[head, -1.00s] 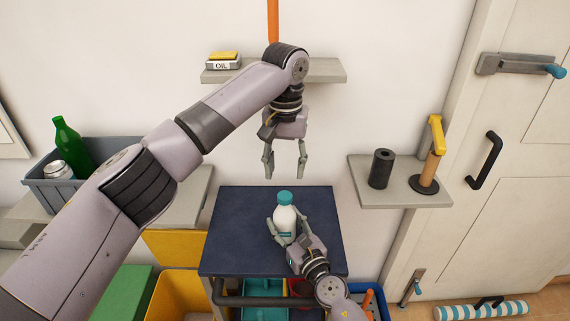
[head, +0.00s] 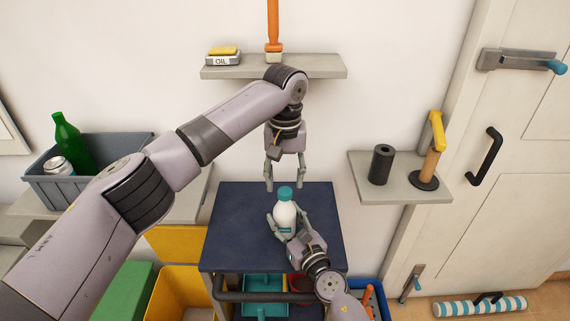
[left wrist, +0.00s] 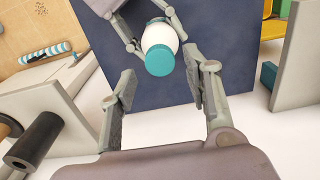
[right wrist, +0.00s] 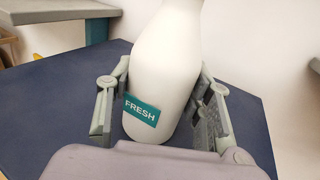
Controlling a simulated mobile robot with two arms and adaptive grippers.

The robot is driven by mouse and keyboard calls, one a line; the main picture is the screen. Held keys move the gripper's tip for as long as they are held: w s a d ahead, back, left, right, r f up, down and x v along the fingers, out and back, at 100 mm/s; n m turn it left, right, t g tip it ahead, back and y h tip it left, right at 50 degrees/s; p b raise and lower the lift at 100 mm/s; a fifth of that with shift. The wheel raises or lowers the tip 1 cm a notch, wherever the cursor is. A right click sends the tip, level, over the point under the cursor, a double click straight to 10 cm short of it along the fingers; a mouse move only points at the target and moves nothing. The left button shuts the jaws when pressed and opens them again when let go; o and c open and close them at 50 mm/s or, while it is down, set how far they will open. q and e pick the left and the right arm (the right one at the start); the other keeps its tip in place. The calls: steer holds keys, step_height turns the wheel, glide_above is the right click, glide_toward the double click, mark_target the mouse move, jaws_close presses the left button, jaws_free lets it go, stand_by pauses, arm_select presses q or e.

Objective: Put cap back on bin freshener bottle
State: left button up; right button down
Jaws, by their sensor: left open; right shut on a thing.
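The white bin freshener bottle (head: 285,214) stands upright on the dark blue table top. In the right wrist view its teal label (right wrist: 141,110) reads FRESH. A teal cap (head: 285,193) sits on top of the bottle; it also shows in the left wrist view (left wrist: 159,60). I cannot tell whether it is screwed tight. My right gripper (head: 287,219) is shut on the bottle's body, one finger on each side. My left gripper (head: 285,186) is open and empty, pointing down close by the cap. In the left wrist view the cap appears just beyond the gap between its fingertips.
The table top (head: 229,223) is otherwise clear. A wall shelf (head: 325,67) behind my left arm holds an OIL tin (head: 223,60) and an orange-handled brush (head: 273,30). A right shelf (head: 402,190) carries a black roll (head: 381,164). A grey crate (head: 100,185) stands left.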

mark_target(285, 191)
arm_select(q)
steer(key=shift+f, duration=1.65)
steer(key=shift+c, duration=0.5)
jaws_close()
steer(key=m, duration=1.1)
steer(key=shift+m, duration=0.3)
steer(key=shift+o, duration=1.2)
jaws_free()
